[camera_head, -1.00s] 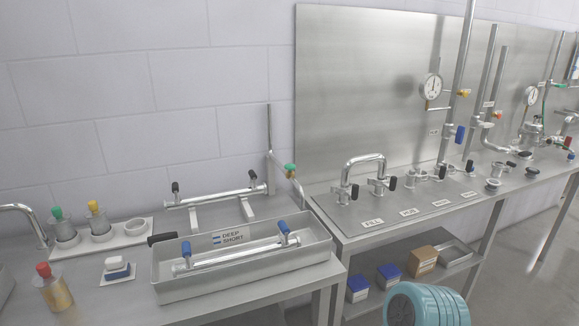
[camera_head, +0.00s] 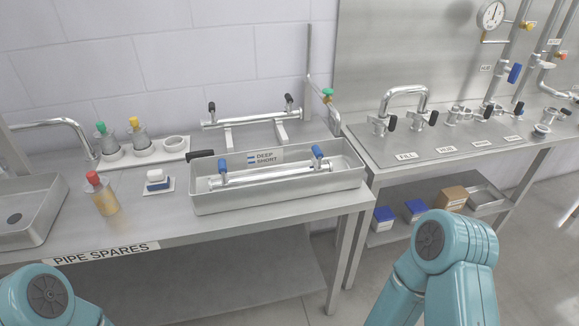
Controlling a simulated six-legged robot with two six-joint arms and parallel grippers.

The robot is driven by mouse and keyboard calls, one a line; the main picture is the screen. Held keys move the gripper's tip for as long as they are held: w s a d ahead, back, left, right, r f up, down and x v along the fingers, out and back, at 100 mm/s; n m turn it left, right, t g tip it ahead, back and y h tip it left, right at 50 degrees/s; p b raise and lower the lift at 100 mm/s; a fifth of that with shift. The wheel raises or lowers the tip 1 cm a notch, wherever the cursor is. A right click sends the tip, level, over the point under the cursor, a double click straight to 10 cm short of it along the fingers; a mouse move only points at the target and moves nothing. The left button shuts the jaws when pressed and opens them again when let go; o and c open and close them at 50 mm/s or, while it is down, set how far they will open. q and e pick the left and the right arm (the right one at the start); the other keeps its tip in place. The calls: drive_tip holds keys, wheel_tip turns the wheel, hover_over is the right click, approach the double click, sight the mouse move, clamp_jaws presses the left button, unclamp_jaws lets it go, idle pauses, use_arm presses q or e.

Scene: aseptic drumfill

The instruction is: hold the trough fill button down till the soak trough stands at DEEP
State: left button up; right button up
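The soak trough (camera_head: 340,182) is a long open steel tray on the bench. A metal pipe piece (camera_head: 272,179) with two blue-handled clamps lies in it. A label inside its back wall reads DEEP above SHORT, with blue marks beside it (camera_head: 263,157). The water level cannot be made out. A spout with a green knob (camera_head: 328,93) stands at the trough's back right corner. I cannot pick out a part that is surely the fill button. Neither gripper is in view; only teal links of my arms show at the lower left and lower right.
A second pipe (camera_head: 250,118) rests on brackets behind the trough. Left of the trough are a red-capped bottle (camera_head: 104,197), a small block on a white pad (camera_head: 158,182) and a sink (camera_head: 35,215).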

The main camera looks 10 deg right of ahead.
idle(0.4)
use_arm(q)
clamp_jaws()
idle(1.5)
